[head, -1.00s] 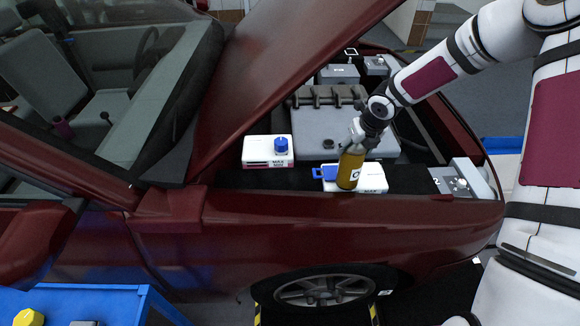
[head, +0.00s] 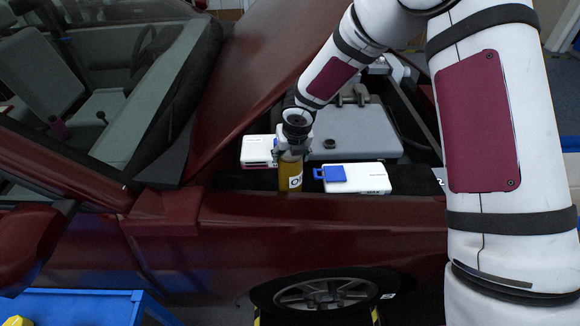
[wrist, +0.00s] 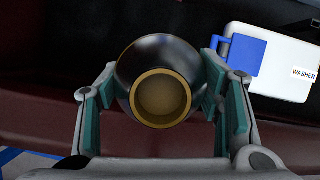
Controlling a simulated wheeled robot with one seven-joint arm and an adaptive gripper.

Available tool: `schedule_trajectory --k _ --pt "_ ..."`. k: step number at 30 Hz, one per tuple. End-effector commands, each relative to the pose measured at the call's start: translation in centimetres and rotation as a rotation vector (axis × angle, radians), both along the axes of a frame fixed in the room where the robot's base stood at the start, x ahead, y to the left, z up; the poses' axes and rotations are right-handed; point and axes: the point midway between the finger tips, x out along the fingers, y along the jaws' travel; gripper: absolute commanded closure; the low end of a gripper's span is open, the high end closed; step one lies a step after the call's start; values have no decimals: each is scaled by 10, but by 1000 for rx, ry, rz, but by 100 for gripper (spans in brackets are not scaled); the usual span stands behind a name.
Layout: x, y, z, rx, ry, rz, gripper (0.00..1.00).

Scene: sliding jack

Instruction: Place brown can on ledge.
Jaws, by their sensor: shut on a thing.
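The brown can (head: 290,174) is a yellow-brown bottle-like container with a white label, upright at the near edge of the engine bay in the head view. My gripper (head: 293,149) is above it and shut on its upper part. In the wrist view the can (wrist: 160,92) shows end-on between the teal finger pads of my gripper (wrist: 162,105). The ledge (head: 240,181) is the dark strip along the inside of the fender. The can's base is at its edge; I cannot tell whether it touches.
A white washer tank (head: 365,177) with a blue cap (head: 333,173) lies right of the can. Another white tank (head: 256,150) is behind left. The raised red hood (head: 255,80) slopes up on the left. The dark strip left of the can is clear.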

Motion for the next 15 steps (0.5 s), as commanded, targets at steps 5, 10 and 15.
schedule_trajectory --k 5,10,15 --pt "1 1 -13 3 -4 3 100" --pt "2 2 -33 1 -3 6 100" --pt "3 1 -49 1 -4 4 100"
